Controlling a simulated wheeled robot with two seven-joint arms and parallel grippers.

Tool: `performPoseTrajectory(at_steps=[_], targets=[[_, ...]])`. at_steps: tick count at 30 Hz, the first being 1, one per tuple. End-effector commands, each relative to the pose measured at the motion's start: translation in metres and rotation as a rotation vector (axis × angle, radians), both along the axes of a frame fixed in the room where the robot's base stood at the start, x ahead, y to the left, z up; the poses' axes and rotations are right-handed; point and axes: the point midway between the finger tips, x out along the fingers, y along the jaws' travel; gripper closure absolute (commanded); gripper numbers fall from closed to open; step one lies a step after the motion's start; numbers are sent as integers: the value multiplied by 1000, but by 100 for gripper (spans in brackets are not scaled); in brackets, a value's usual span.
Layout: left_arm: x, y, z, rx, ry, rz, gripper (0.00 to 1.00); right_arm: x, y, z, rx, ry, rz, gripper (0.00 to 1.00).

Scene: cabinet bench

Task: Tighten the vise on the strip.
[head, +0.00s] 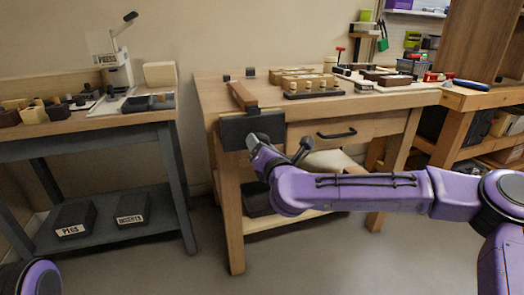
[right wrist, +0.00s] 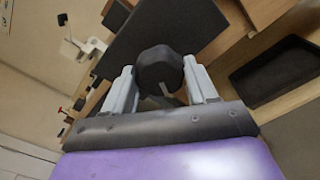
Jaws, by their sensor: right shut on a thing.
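The vise has a dark jaw plate (head: 236,133) on the front left of the wooden bench; it also shows as a dark plate in the right wrist view (right wrist: 165,32). A brown wooden strip (head: 243,97) lies at the bench top just behind the jaw plate; I cannot tell how tightly it sits. My right gripper (head: 256,147) is at the front of the jaw plate. In the right wrist view its two fingers (right wrist: 162,85) are shut on a black faceted knob (right wrist: 157,66) in front of the plate. My left gripper is out of view.
The wooden bench (head: 385,104) holds wooden blocks, a dark peg rack (head: 314,92) and a drawer with a black handle (head: 337,134). A grey bench (head: 85,131) with a press (head: 115,72) and bins stands left. Open floor lies between the benches.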

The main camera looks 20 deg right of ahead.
Motion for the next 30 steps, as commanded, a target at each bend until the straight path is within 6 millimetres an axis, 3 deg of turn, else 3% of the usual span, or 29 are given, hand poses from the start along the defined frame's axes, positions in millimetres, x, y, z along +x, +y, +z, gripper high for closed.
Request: performPoseTrajectory(at_steps=[26,27,28,30], targets=[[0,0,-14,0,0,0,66,0,0,-1,113,7,0,70],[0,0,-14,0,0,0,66,0,0,-1,113,7,0,30],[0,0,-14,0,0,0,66,0,0,-1,112,6,0,22],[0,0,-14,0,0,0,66,0,0,-1,112,5,0,22]])
